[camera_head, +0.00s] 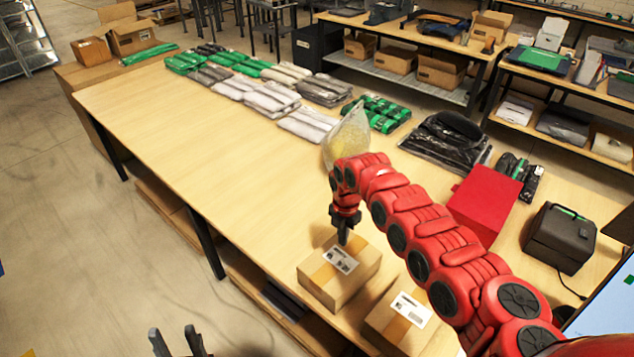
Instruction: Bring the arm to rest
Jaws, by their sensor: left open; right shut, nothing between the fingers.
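My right arm (430,235) is red and reaches in from the lower right over the wooden table (210,130). Its gripper (343,238) points down at the top of a cardboard box (345,284) with a white label. The fingers are shut with nothing between them; whether they touch the box cannot be told. My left gripper (180,345) shows only its dark fingertips at the bottom edge, spread open and empty, over the floor in front of the table.
A second labelled box (400,318) stands beside the first, partly behind my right arm. A clear bag with yellow contents (347,137), a red box (484,202) and a black printer (560,238) stand nearby. Bagged garments (272,98) line the far side. The table's left middle is clear.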

